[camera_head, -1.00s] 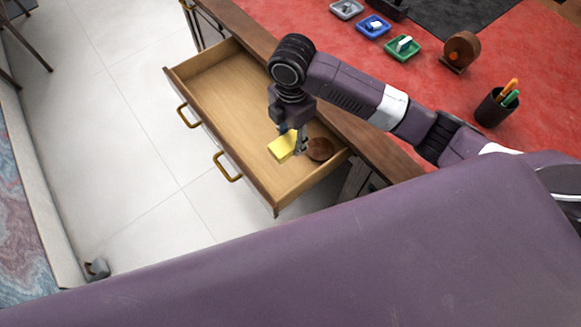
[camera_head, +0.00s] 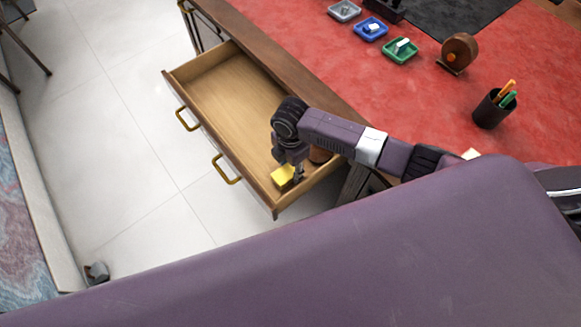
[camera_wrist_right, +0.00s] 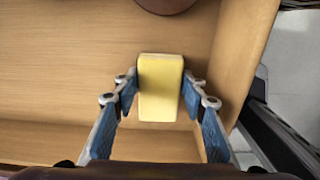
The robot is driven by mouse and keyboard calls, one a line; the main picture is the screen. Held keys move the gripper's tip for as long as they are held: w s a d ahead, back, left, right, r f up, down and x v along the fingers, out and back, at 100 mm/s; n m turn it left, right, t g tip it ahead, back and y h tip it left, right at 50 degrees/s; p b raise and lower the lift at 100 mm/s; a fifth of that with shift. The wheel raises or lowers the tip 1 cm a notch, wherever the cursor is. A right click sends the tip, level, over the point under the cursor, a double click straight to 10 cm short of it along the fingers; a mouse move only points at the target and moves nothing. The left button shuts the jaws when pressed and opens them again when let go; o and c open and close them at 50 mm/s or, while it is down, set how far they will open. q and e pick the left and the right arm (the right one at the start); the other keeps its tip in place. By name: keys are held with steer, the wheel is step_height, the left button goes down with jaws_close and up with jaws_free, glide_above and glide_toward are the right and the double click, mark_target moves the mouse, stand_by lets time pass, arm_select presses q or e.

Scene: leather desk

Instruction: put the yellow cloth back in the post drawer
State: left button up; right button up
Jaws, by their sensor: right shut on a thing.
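The yellow cloth (camera_head: 282,177) looks like a small folded block. It is inside the open wooden drawer (camera_head: 222,92), near the drawer's front right corner. My right gripper (camera_head: 297,177) is shut on it. In the right wrist view the cloth (camera_wrist_right: 160,90) sits between the two blue-padded fingers of my right gripper (camera_wrist_right: 160,95), over the drawer floor. I cannot tell whether the cloth touches the floor. My left gripper is not in view.
A round brown object (camera_head: 319,154) lies in the drawer beside my right arm, and it shows at the top of the right wrist view (camera_wrist_right: 166,3). The drawer's left part is empty.

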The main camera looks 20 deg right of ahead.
mark_target(290, 170)
steer(key=shift+f, duration=0.1)
steer(key=o, duration=1.2)
step_height(290, 170, up, 12)
steer(key=shift+r, duration=0.15)
